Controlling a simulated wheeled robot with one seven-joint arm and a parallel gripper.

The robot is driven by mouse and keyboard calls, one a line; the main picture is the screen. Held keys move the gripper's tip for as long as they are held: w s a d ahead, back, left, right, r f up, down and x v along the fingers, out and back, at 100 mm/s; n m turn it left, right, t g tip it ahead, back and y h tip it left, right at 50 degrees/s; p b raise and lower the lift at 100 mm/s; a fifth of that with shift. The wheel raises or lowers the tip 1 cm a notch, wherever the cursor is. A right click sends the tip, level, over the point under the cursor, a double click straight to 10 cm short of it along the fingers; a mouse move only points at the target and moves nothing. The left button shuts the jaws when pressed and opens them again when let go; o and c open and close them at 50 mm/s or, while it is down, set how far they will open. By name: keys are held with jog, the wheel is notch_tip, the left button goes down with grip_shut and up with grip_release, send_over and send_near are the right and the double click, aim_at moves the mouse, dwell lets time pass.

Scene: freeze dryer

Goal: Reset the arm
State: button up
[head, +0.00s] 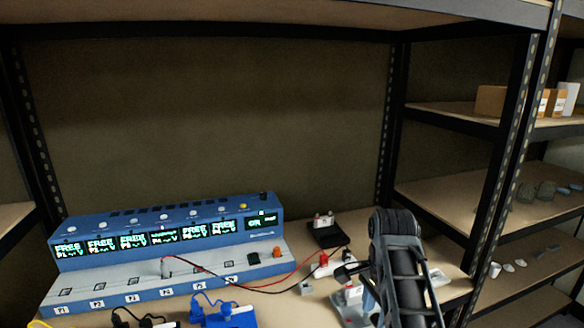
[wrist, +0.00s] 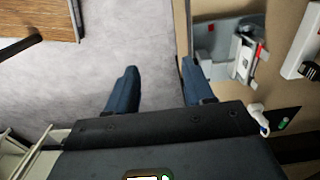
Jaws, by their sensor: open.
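My gripper (wrist: 159,66) shows in the wrist view as two blue fingers spread well apart, with nothing between them. Pale grey floor lies beyond the gap. In the head view my dark ribbed arm rises at the lower right, beside the bench. My fingers cannot be made out clearly there.
A blue instrument (head: 165,262) with several lit displays stands on the bench, with red and black leads running right. A black box (head: 325,235) stands behind my arm. A blue object (head: 225,315) lies in front. A cardboard box (head: 490,101) sits on the right shelf.

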jog(key=s+d+f+n+t+h, duration=0.1)
jog(key=s+d+f+n+t, duration=0.2)
jog(key=s+d+f, duration=0.35)
jog(key=s+d+f+n+t+h, duration=0.1)
jog(key=s+d+f+n+t, duration=0.25)
jog(key=s+f, duration=0.65)
jog(key=s+a+r+n+t+y, duration=0.1)
jog(key=s+r+n+t, duration=0.2)
jog(key=s, duration=0.8)
jog(key=s+a+r+n+t, duration=0.1)
jog(key=s+r+n+t, duration=0.3)
jog(key=s, duration=0.7)
jog(key=s+a+r, duration=0.2)
jog(key=s+r, duration=0.3)
jog(key=r, duration=0.4)
jog(key=s+a+r+t+y, duration=0.1)
jog(key=s+a+r, duration=0.1)
jog(key=s+r, duration=0.3)
notch_tip(320, 180, up, 4)
jog(key=shift+s+a+r+n, duration=0.15)
jog(key=shift+s+n, duration=0.15)
jog(key=shift+n, duration=0.15)
